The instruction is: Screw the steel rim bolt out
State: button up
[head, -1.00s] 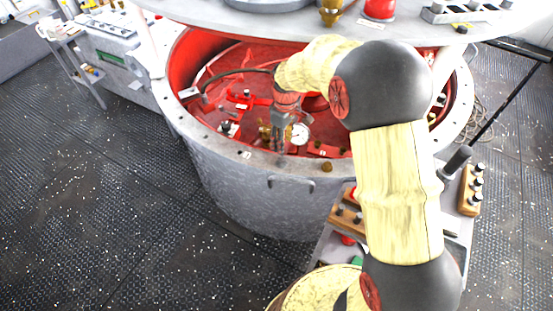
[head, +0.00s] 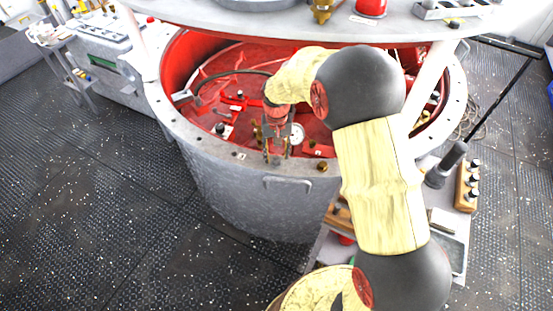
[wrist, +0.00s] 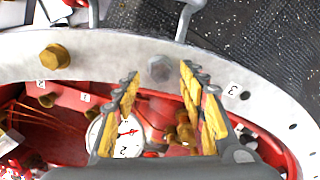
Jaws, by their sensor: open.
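The steel rim bolt (wrist: 160,68) is a grey hex head on the pale flange of the round vessel (wrist: 105,56). In the wrist view it sits between and just beyond the tips of my gripper (wrist: 159,77), with a finger to each side. Both fingers have yellow, worn inner pads, and nothing is held. In the head view my gripper (head: 276,159) points down at the near rim. I cannot make out the steel bolt there. A brass bolt (wrist: 55,57) stands on the flange to the left in the wrist view, and right of my gripper in the head view (head: 322,166).
A round gauge (wrist: 126,134) and red fittings lie inside the vessel, close to the fingers. A handle (head: 288,181) sticks out from the vessel wall below the rim. An overhead shelf (head: 300,22) hangs above. A side cart with a wooden block (head: 467,186) stands right.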

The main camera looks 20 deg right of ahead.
aim_at(277, 161)
jog(key=shift+f, duration=1.3)
jog(key=shift+c, duration=0.9)
grip_shut()
